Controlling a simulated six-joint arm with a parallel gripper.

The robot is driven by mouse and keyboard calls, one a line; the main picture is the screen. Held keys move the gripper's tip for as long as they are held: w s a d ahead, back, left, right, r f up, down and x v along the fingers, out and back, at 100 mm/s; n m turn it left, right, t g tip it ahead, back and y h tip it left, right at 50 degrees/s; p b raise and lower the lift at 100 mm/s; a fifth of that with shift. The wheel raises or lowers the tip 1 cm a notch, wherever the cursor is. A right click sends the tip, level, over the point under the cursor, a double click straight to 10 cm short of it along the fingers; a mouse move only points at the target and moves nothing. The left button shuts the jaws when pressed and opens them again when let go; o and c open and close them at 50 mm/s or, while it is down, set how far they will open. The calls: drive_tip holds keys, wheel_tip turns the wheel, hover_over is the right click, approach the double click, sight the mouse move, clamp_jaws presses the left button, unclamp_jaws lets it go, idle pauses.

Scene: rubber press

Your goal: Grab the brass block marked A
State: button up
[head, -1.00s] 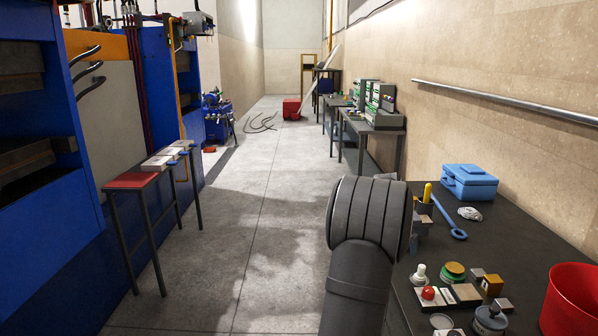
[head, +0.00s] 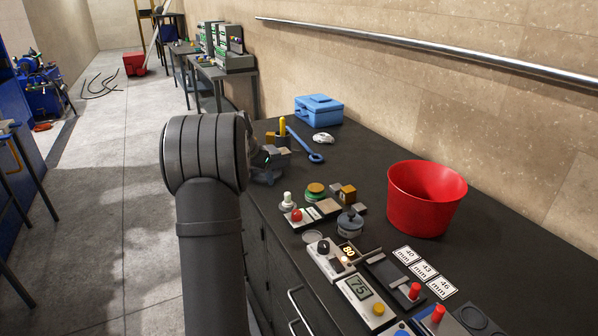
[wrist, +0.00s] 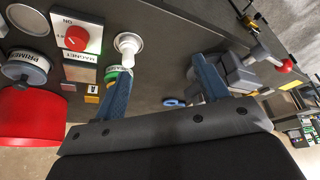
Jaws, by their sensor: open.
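A small brass-coloured block (head: 347,194) sits on the dark workbench in the head view, left of the red bucket; I cannot read a mark on it there. In the wrist view a small tan block (wrist: 92,89) seems to carry a letter A, beside the left finger and partly crowded by the magnet switch panel and red bucket. My gripper (wrist: 164,64) is open and empty, its two blue fingers spread over the bench. In the head view my arm hides most of the gripper.
The red bucket (head: 425,200) stands right of the block. A switch panel with a red knob (wrist: 76,38), a grey pot (head: 350,222) and a green-rimmed disc (head: 316,190) crowd close by. A blue toolbox (head: 319,110) stands farther back. The bench between has bare patches.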

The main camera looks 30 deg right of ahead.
drive_tip(key=shift+d, duration=0.1)
drive_tip(key=n+t+y, duration=0.2)
drive_tip(key=n+y, duration=0.2)
drive_tip(key=n, duration=0.6)
approach(349, 189)
drive_tip(key=x, duration=0.5)
drive_tip(key=shift+w+d+f, duration=0.1)
drive_tip(key=shift+d+f, duration=0.1)
drive_tip(key=shift+f, duration=0.05)
drive_tip(key=x, duration=0.5)
drive_tip(key=shift+a+f, duration=0.1)
drive_tip(key=shift+a, duration=0.15)
clamp_jaws()
